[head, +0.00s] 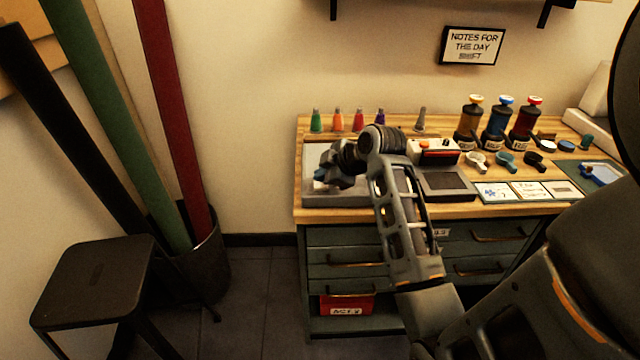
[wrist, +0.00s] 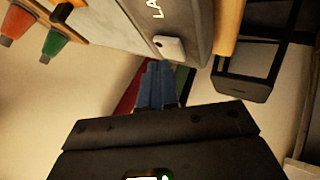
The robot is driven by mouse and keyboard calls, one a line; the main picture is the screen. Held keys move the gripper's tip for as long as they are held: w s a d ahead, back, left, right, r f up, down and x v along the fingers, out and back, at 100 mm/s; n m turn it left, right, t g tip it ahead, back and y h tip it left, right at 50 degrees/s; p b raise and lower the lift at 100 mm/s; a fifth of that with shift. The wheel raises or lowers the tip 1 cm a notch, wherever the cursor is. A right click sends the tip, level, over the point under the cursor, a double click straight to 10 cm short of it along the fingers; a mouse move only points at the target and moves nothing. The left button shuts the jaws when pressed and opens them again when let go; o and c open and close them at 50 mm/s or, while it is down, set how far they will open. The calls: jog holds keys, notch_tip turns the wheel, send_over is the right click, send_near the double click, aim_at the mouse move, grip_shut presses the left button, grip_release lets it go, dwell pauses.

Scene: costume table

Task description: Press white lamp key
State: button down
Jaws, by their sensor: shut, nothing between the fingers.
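The white lamp key (wrist: 170,48) is a small rounded white block on a grey panel (wrist: 192,20) in the wrist view, beside white lettering that begins "LA". The grey panel (head: 345,200) lies at the left end of the table in the head view, where my arm hides the key. My gripper (wrist: 157,68) has blue fingers, shut with nothing between them. The fingertips are close to the key in the wrist view; I cannot tell whether they touch it. In the head view my gripper (head: 322,184) is over the panel's left part.
A black stool (head: 95,275) and a bin (head: 205,262) with tall rolls stand left of the table.

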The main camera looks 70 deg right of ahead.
aim_at(323, 186)
jog(key=shift+f, duration=0.5)
dwell(0.4)
jog(key=shift+r, duration=0.1)
jog(key=shift+r+p, duration=0.65)
jog(key=shift+r, duration=0.2)
jog(key=shift+r, duration=0.1)
notch_tip(323, 186, up, 6)
jog(key=p, duration=0.5)
